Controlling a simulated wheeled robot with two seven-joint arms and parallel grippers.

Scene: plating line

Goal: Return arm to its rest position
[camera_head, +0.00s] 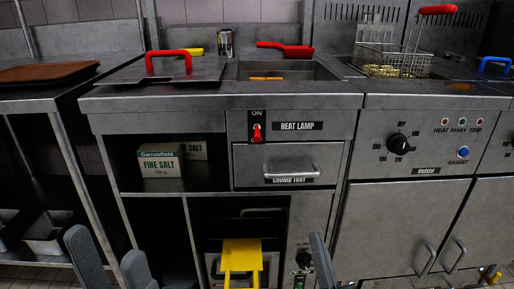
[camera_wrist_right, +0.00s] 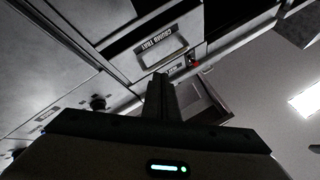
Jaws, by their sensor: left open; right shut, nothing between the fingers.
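My left gripper (camera_head: 105,246) is at the bottom left of the head view, its two grey fingers spread apart with nothing between them. My right gripper (camera_head: 319,245) shows at the bottom, right of centre, in front of the lower cabinet; only its dark finger end is visible there. In the right wrist view, my right gripper's fingers (camera_wrist_right: 160,92) are together and hold nothing. They point toward the crumb tray handle (camera_wrist_right: 165,53). Both grippers appear apart from the counter. Most of both arms is out of view.
The steel counter (camera_head: 215,102) spans the view, with a red-handled lid (camera_head: 190,72) and a fryer basket (camera_head: 388,58). Cabinet handles (camera_head: 425,260) protrude at right.

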